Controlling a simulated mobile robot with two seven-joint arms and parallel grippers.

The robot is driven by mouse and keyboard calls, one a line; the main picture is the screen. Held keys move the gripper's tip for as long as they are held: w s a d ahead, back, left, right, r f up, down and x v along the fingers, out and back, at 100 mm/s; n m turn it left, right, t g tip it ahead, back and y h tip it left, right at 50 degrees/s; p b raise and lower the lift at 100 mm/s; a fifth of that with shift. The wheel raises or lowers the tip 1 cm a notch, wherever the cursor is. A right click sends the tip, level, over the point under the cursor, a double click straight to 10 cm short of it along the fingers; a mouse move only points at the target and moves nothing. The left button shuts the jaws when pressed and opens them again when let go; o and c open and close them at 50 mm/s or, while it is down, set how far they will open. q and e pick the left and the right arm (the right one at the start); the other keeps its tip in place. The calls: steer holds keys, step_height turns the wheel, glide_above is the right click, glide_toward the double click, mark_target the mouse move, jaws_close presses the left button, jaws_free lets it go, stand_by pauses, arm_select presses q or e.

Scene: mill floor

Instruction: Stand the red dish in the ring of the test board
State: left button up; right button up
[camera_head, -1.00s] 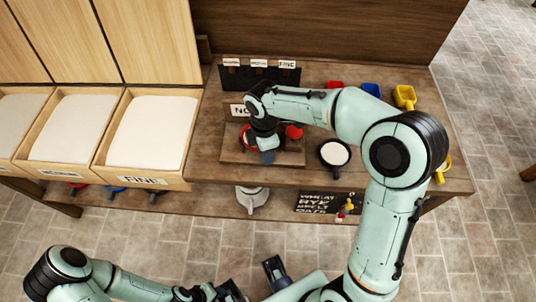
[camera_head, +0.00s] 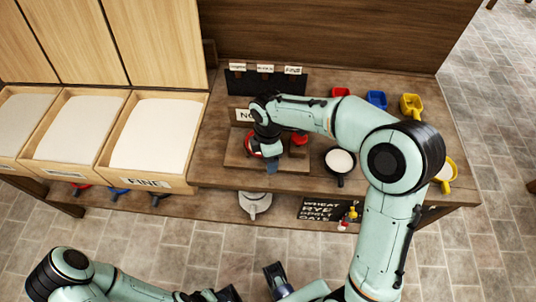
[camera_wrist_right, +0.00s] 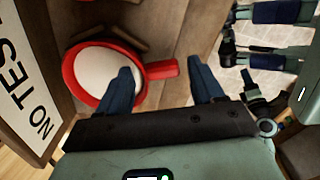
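The red dish (camera_wrist_right: 103,73), filled with something pale, lies upright on the wooden test board (camera_head: 234,161); its red rim also shows in the head view (camera_head: 250,143), partly behind my right arm. Its red handle (camera_wrist_right: 163,69) points right in the wrist view. My right gripper (camera_wrist_right: 162,72) is open above the board, its two blue fingers apart, with the handle between them in the picture; no grip shows. Brown wooden pieces (camera_wrist_right: 122,36) edge the dish; I cannot tell if they form the ring. My left gripper (camera_head: 252,281) is open and empty, low at the bottom.
A dark pan (camera_head: 339,160) with pale filling stands right of the board. Red, blue and yellow scoops (camera_head: 411,105) stand at the back right, and a yellow-rimmed dish (camera_head: 446,171) at the right edge. Flour bins (camera_head: 155,135) are at left.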

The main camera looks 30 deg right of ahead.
steer(key=shift+r, duration=0.1)
step_height(320, 180, up, 13)
steer(key=p, duration=0.2)
stand_by(0.5)
steer(key=shift+r, duration=0.1)
